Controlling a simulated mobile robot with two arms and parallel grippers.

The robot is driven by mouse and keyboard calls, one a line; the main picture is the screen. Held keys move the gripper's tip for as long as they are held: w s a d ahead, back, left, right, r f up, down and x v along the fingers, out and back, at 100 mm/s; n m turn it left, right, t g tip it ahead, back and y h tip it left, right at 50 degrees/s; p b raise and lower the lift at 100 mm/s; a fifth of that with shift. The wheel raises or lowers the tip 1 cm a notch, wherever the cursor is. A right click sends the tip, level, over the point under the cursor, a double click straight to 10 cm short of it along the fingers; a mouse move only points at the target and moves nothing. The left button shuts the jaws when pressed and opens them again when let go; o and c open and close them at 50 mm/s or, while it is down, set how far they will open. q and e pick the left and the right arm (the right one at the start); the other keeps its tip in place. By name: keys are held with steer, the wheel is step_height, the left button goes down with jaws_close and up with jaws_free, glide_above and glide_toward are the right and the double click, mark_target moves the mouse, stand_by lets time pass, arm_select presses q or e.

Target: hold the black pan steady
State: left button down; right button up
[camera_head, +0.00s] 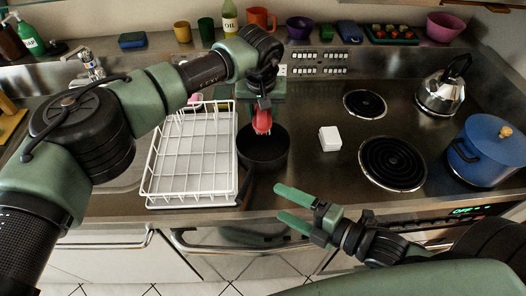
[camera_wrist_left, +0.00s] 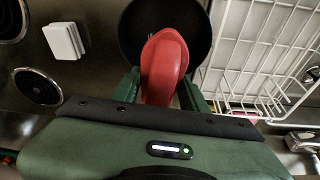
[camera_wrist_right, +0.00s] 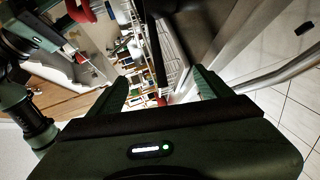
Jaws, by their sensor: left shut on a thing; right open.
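The black pan (camera_head: 265,160) stands on the steel counter between the white rack and the hob. Its dark handle (camera_head: 244,190) points toward the front edge. My left gripper (camera_head: 262,104) is shut on a red object (camera_head: 262,122), held over the pan. What the red object is, I cannot tell. In the left wrist view the red object (camera_wrist_left: 164,62) covers part of the pan (camera_wrist_left: 196,32). My right gripper (camera_head: 280,202) is open and empty near the counter's front edge, to the right of the pan handle and apart from it.
A white wire rack (camera_head: 195,160) stands close left of the pan. A white block (camera_head: 330,138) lies to its right, then coil burners (camera_head: 392,163), a kettle (camera_head: 442,92) and a blue pot (camera_head: 488,150). Cups, a bottle and bowls line the back ledge.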

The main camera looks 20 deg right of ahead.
steer(key=v, duration=0.8)
steer(key=shift+s, duration=0.2)
arm_select(q)
steer(key=shift+s, duration=0.1)
arm_select(e)
steer(key=shift+d, duration=0.15)
